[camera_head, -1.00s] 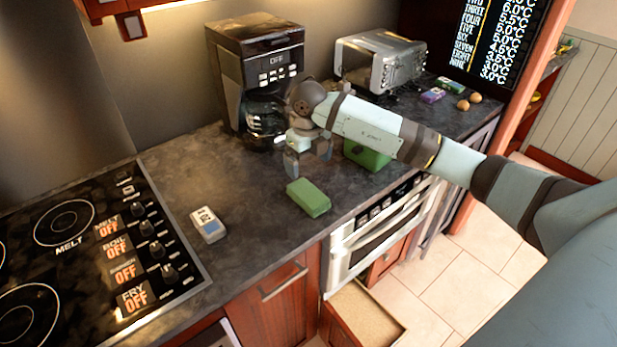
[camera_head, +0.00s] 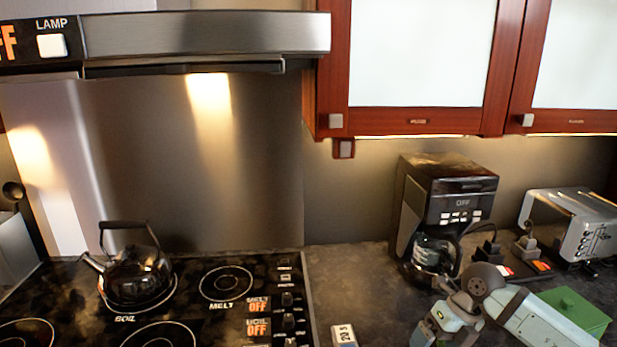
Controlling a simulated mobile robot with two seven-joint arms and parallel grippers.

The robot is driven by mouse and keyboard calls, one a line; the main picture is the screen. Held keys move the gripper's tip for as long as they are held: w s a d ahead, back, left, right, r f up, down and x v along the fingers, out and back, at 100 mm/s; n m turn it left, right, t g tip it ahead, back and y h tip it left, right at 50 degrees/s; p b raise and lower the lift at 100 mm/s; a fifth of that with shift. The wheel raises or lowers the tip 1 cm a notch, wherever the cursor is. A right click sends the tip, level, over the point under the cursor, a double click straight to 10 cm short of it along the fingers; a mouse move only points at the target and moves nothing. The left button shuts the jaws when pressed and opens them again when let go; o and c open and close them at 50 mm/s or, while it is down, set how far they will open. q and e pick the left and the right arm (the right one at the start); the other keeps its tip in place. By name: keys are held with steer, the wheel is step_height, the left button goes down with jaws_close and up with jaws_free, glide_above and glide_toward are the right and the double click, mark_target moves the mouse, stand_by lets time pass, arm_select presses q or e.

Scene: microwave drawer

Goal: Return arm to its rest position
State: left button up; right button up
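My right arm comes in from the lower right, and its gripper (camera_head: 444,333) is low in the view, over the counter (camera_head: 375,285) in front of the coffee maker. Its two fingers look spread apart, with nothing seen between them. The fingertips are partly cut off by the bottom edge of the picture. My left gripper is not in view.
The coffee maker (camera_head: 447,190) and toaster (camera_head: 572,225) stand behind my arm. A green box (camera_head: 575,308) is beside the forearm. A small white timer (camera_head: 343,335) lies left of the gripper. A black kettle (camera_head: 137,275) sits on the stove. Cabinets (camera_head: 415,60) hang above.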

steer(key=s+a+r+m+t+y+p, duration=0.1)
steer(key=s+a+m+t+y, duration=0.2)
steer(key=a+y, duration=0.45)
steer(key=s+a+r+m+y+p, duration=0.1)
steer(key=s+a+m+y, duration=0.1)
steer(key=s+a+y, duration=0.55)
steer(key=s+d+f+m+t+h+p, duration=0.1)
steer(key=s+f+m+h, duration=0.3)
steer(key=m, duration=0.6)
steer(key=s+d+f+m+t+h+p, duration=0.1)
steer(key=s+d+f+m+t+h, duration=0.2)
steer(key=f+m+h, duration=0.4)
steer(key=s+d+f+m+t+h+p, duration=0.1)
steer(key=s+f+m+t+h, duration=0.3)
steer(key=m, duration=0.9)
steer(key=s+d+f+h, duration=0.1)
steer(key=s, duration=0.1)
steer(key=shift+s+d+f+h, duration=0.3)
steer(key=shift+s+d+f, duration=0.05)
steer(key=shift+d+f, duration=0.05)
